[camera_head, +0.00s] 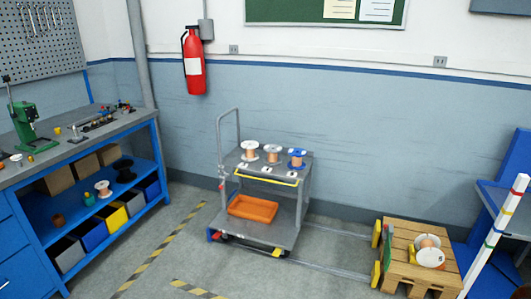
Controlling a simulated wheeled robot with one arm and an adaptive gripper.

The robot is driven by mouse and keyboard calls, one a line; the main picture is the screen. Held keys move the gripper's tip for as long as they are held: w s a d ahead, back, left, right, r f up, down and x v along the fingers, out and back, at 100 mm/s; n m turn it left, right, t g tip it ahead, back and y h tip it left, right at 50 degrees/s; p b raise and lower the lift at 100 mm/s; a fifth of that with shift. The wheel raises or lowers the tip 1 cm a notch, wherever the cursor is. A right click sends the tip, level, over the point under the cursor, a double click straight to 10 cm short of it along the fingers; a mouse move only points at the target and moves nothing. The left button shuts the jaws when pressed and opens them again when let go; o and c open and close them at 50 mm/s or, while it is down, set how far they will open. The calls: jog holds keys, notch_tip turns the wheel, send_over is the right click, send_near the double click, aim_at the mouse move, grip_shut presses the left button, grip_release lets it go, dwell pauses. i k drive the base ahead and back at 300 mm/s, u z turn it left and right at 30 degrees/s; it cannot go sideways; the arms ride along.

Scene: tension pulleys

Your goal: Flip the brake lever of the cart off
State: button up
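The grey cart (285,221) stands near the back wall, a little right of the middle, with an upright handle frame (238,135) on its left side. Its top shelf carries several wire spools and has a yellow bar along the front edge. An orange tray (252,208) sits on its lower shelf. A small yellow piece (277,251) shows at the lower front edge, and small red pieces show at the left side. I cannot tell which of these is the brake lever, or its position. My gripper is not in view.
A blue workbench (150,150) stands at the left. A wooden pallet stand (400,258) with a spool is at the right, joined to the cart area by floor rails. A white banded pole (495,235) leans at far right. Floor before the cart looks clear.

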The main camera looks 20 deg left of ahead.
aim_at(220, 187)
jog(key=u, duration=0.6)
jog(key=i, duration=0.55)
jog(key=u, duration=0.8)
jog(key=i, duration=2.15)
jog(key=z, duration=0.9)
